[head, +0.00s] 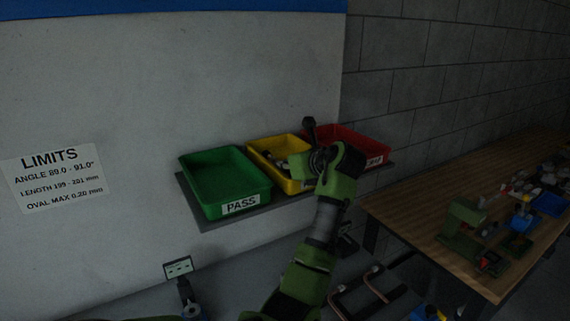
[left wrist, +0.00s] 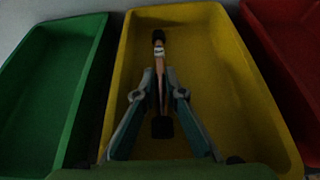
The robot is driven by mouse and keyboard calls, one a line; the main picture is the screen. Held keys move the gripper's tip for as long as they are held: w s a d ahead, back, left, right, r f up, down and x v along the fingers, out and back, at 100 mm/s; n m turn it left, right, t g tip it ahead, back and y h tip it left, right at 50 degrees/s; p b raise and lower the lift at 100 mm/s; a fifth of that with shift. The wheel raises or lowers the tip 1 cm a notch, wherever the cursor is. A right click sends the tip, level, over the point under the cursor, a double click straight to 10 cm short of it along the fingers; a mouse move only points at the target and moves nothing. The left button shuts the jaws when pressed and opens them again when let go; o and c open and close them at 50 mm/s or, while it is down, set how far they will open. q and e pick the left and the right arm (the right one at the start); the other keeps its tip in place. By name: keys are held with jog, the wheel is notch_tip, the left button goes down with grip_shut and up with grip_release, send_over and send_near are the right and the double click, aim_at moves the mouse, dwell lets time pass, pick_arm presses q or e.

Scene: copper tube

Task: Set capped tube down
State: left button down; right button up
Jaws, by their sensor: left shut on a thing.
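My left gripper (left wrist: 160,86) is shut on a copper tube (left wrist: 160,62) in the left wrist view. The tube has a dark cap at its far end and a dark piece at its near end. It is over or inside the yellow bin (head: 262,146); whether it touches the floor is unclear. The yellow bin also fills the middle of the left wrist view (left wrist: 245,110). In the head view my left wrist hides part of the bin and most of the tube. My right gripper is not in view.
A green PASS bin (head: 215,170) stands left of the yellow one and a red bin (head: 352,140) right, all on a grey shelf (head: 207,222) by the wall. A wooden bench (head: 420,215) with several parts is at right. Bent copper tubes (head: 375,285) sit below.

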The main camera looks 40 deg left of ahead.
pick_arm(q)
jog(key=c, duration=2.1)
grip_release()
jog(key=shift+f, duration=0.1)
jog(key=shift+d+r, duration=0.2)
jog(key=shift+d, duration=0.05)
jog(key=b+v, duration=0.5)
jog(key=v, duration=0.5)
jog(key=shift+s+d+r, duration=0.1)
jog(key=shift+d+r, duration=0.05)
jog(key=shift+d, duration=0.15)
jog(key=shift+s+d+r, duration=0.15)
jog(key=shift+d+r, duration=0.15)
